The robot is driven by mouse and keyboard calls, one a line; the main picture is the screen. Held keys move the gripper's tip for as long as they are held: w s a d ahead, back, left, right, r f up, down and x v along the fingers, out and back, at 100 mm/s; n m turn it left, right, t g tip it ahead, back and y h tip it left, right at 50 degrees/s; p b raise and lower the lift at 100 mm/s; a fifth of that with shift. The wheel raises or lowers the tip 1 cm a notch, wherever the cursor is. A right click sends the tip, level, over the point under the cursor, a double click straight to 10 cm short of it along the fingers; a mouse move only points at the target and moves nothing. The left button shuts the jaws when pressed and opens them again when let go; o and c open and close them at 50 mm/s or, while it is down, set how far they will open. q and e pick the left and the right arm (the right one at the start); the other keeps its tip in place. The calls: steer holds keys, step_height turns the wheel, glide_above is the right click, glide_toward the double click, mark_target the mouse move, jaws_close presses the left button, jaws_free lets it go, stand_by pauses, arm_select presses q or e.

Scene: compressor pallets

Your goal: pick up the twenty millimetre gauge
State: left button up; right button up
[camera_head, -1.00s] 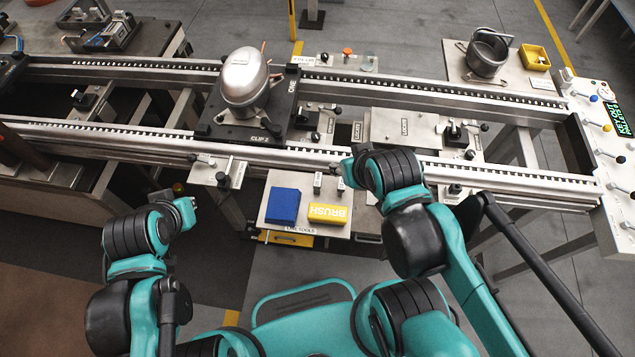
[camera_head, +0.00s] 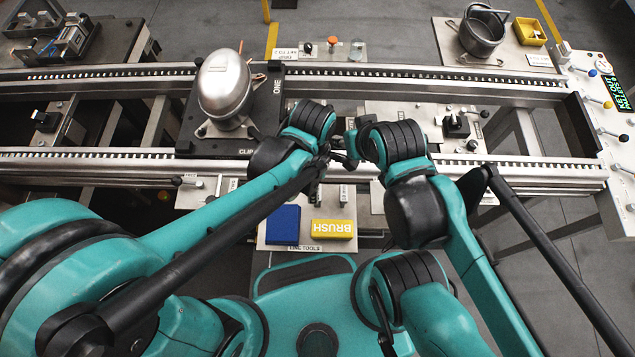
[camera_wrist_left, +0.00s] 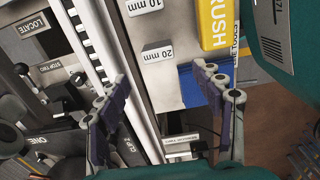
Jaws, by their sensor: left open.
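The twenty millimetre gauge (camera_wrist_left: 157,51) is a small grey block with a white "20 mm" label, lying on the light tool plate in the left wrist view. In the head view the gauge (camera_head: 318,192) shows only partly, just below my left gripper (camera_head: 324,160). In the wrist view my left gripper (camera_wrist_left: 163,92) is open and empty, its two fingers apart, with the gauge ahead of them, roughly between their lines. A similar "10 mm" gauge (camera_wrist_left: 140,6) lies beyond it. My right gripper (camera_head: 345,152) is close beside the left one; its fingers are too small to read.
A blue block (camera_head: 283,224) and a yellow brush block (camera_head: 332,229) lie on the line tools plate (camera_head: 270,243). The conveyor rail (camera_head: 480,166) runs just behind. A compressor (camera_head: 224,86) stands on a black pallet at left.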

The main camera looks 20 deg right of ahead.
arm_select(q)
steer(key=shift+s+d+f, duration=0.15)
steer(key=shift+d+f, duration=0.05)
steer(key=shift+f, duration=0.25)
steer(key=shift+f+b, duration=0.6)
steer(key=shift+f, duration=0.35)
steer(key=f+b, duration=0.2)
steer(key=f, duration=0.3)
steer(key=shift+d+f+b, duration=0.15)
steer(key=shift+d+b, duration=0.05)
steer(key=shift+b, duration=0.15)
steer(key=shift+c, duration=0.3)
jaws_close()
